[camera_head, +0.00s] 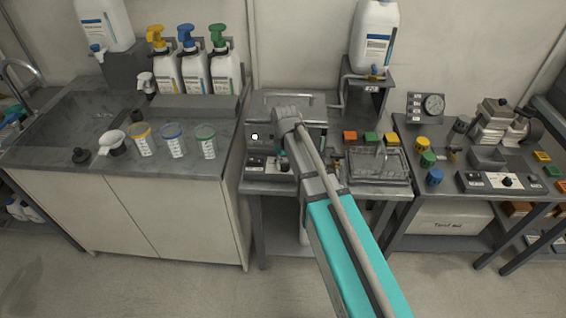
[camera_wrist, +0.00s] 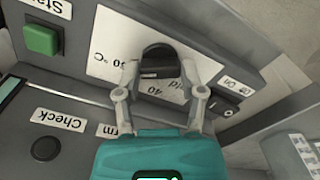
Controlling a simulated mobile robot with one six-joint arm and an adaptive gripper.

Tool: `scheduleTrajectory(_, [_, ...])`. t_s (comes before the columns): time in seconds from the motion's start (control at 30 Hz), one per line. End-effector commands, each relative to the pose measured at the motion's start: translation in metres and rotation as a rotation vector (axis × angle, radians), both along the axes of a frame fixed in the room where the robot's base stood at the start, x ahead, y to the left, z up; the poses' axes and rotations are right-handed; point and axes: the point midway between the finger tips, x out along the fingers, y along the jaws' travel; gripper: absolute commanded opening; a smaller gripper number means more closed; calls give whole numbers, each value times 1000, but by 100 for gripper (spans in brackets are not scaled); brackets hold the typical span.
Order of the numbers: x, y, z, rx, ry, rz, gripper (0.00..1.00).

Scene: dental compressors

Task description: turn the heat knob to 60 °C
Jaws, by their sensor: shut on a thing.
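The heat knob (camera_wrist: 158,52) is the dark round knob on a pale dial plate (camera_wrist: 106,52) in the upper middle of the wrist view. The plate is marked °C, with a 40 and another number ending in 0, partly covered. My gripper (camera_wrist: 160,73) has one finger on each side of the knob and is shut on it. The knob's pointer and exact setting cannot be made out. In the head view my arm hides the knob and fingers in front of the grey bath unit (camera_head: 262,143).
A green Start button (camera_wrist: 41,39), a dark button by the Check label (camera_wrist: 46,148) and an On/Off switch (camera_wrist: 223,106) sit close around. A wire basket (camera_head: 378,165) stands right of the unit in the head view.

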Motion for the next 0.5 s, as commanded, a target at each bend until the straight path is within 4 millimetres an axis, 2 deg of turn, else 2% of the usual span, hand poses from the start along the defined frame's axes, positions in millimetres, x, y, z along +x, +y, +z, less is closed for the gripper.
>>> scheduleTrajectory(0.37, [0,0,0,0,1,-27,4])
scheduleTrajectory(0.4, [0,0,0,0,1,-27,57])
scheduleTrajectory(0.5, [0,0,0,0,1,-26,75])
